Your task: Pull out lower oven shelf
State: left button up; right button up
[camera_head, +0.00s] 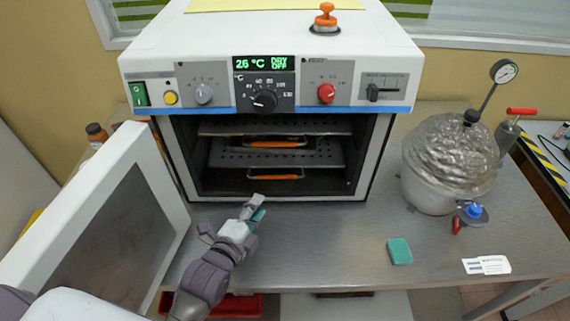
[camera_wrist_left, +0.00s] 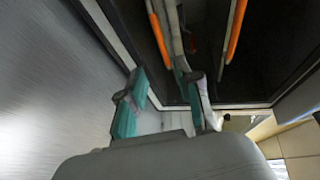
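The oven (camera_head: 270,82) stands on the bench with its door (camera_head: 120,220) swung open to the left. Inside are two perforated metal shelves. The upper shelf (camera_head: 328,127) has an orange handle (camera_head: 275,144). The lower shelf (camera_head: 318,158) has its own orange handle (camera_head: 275,177) near the oven floor. Both shelves are inside the chamber. My left gripper (camera_head: 256,208) is in front of the oven opening, below and left of the lower handle, apart from it. In the left wrist view its teal-padded fingers (camera_wrist_left: 168,100) are spread with nothing between them. My right gripper is out of view.
A foil-covered vessel (camera_head: 448,160) with a gauge stands right of the oven. A teal block (camera_head: 399,251) and a white card (camera_head: 486,265) lie on the bench (camera_head: 330,245). The open door borders my left arm. The bench directly before the oven is clear.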

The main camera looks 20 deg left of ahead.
pick_arm(q)
jog(key=p, duration=0.1)
send_near(278, 177)
jog(key=x, duration=0.6)
jog(key=shift+a, duration=0.1)
jog(key=x, duration=0.3)
jog(key=shift+w+f+p, duration=0.15)
jog(key=shift+w+p, duration=0.15)
jog(key=shift+p, duration=0.05)
jog(key=shift+w, duration=0.2)
jog(key=shift+w+f, duration=0.1)
jog(key=shift+w, duration=0.1)
grip_shut()
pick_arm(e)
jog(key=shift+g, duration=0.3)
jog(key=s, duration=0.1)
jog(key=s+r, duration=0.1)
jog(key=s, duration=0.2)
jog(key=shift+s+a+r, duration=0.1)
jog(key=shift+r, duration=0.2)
